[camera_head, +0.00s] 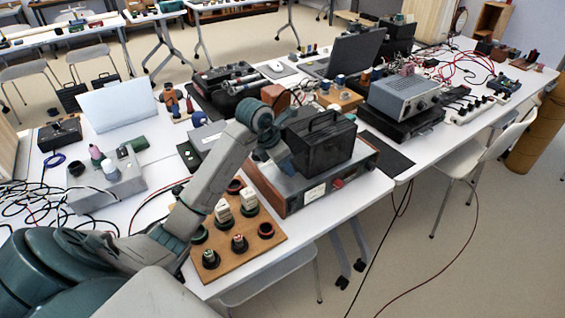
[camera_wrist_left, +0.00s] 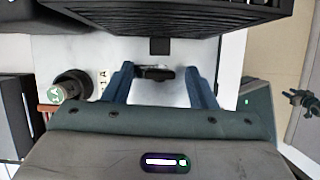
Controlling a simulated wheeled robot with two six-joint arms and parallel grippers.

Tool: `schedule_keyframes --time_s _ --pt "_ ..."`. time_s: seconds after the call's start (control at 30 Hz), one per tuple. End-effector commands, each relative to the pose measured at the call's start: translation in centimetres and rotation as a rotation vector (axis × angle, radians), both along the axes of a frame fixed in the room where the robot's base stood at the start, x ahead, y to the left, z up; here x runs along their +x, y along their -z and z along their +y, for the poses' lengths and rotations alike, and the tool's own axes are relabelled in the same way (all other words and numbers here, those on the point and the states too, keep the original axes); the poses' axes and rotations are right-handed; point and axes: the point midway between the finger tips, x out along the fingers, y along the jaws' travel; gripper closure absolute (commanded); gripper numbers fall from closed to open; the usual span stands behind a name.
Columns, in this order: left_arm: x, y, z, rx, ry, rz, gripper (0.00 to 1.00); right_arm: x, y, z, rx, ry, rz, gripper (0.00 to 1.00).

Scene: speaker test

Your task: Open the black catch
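A black case (camera_head: 322,145) with a top handle stands upright on a wide instrument on the table. In the left wrist view, its ribbed dark side (camera_wrist_left: 170,15) fills the top. A small black square tab, which looks like the catch (camera_wrist_left: 160,46), sticks out from that side. My left gripper (camera_head: 272,152) is at the case's left side in the head view. In the left wrist view (camera_wrist_left: 158,71) its two blue fingers are apart, pointing toward the case. A small dark piece shows between the fingertips; I cannot tell what it is or whether they touch it. My right gripper is not in view.
A brown board (camera_head: 262,238) with several round sockets lies in front, beneath my left arm. A grey box (camera_head: 108,180) and loose cables are at the left. A grey power unit (camera_head: 403,97) stands farther right.

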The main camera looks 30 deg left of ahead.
Motion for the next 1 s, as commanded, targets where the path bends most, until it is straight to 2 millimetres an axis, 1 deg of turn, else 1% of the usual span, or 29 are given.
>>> schedule_keyframes --time_s 0.27,0.37,0.47,0.57,0.7,0.8,0.9,1.0 --pt "0.0 0.0 0.0 0.001 0.001 0.001 0.47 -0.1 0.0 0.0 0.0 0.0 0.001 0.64" --pt "-0.2 -0.5 0.2 0.002 0.0 0.0 0.47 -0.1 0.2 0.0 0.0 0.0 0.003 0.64" --pt "-0.6 -1.8 0.4 0.003 0.0 -0.004 0.47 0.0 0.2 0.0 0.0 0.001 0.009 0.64" --pt "-1.3 -3.7 0.8 0.004 0.001 -0.004 0.47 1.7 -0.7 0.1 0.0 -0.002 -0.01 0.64" --pt "-2.3 -6.3 1.3 0.004 0.0 -0.003 0.47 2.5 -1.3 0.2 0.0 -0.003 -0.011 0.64" --pt "-3.0 -7.9 1.5 0.004 0.0 -0.003 0.47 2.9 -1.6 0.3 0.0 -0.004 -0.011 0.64" --pt "-3.4 -9.1 1.7 0.002 0.0 -0.002 0.47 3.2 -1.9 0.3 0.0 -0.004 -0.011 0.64" --pt "-3.7 -9.7 1.8 0.001 0.001 -0.001 0.47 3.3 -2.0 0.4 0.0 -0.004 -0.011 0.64"
